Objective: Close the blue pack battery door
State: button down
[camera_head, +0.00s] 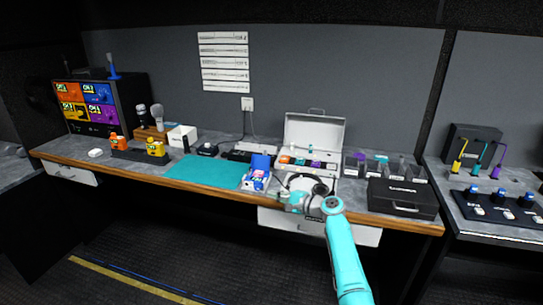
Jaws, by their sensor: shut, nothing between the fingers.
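The blue pack (257,178) stands near the desk's front edge, at the right end of the teal mat. Its blue door (261,161) appears raised at the back, with a white and blue body with small red marks in front of it. The details inside are too small to tell. My gripper (284,198) is shut and empty, just right of the pack and slightly nearer the front edge. It appears apart from the pack. My arm reaches in from the lower right.
A teal mat (204,171) lies left of the pack. An open white case (314,133) stands behind right, with a headset (305,182) in front of it. A black case (402,197) is farther right. Orange (118,142) and yellow (156,148) packs stand left.

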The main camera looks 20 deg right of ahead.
aim_at(262, 162)
jog(key=i+l, duration=0.7)
